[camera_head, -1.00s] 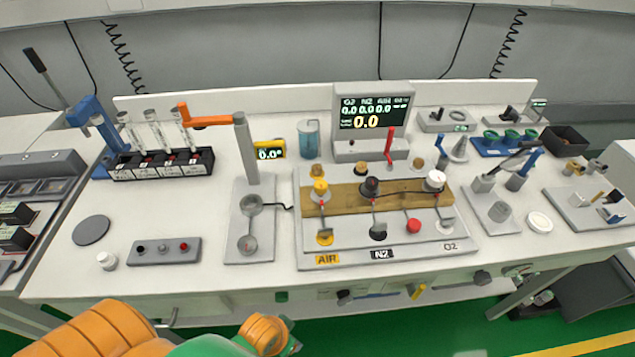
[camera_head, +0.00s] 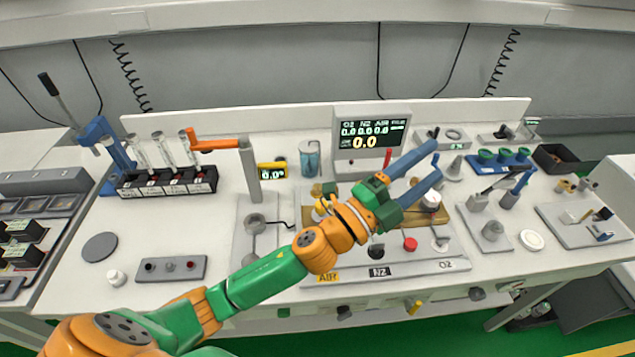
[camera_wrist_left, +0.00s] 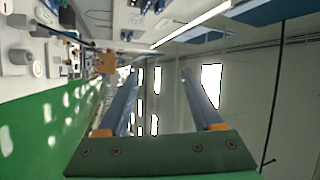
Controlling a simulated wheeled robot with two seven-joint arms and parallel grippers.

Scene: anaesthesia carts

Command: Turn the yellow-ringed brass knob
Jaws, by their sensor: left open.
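My left gripper (camera_head: 434,159) is open and empty, with two blue fingers pointing up and right, over the right part of the gas panel (camera_head: 455,265) in the head view. It also shows open in the left wrist view (camera_wrist_left: 159,72). A yellow knob (camera_head: 321,204) stands at the left of the wooden block, above the AIR label (camera_head: 327,277), close beside my wrist and partly covered by it. The lower yellow ring seen earlier above that label is hidden behind my arm. I cannot tell which is the yellow-ringed brass knob. My right gripper is out of view.
A display (camera_head: 370,133) stands behind the panel. An orange-handled post (camera_head: 249,170) stands left of the panel.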

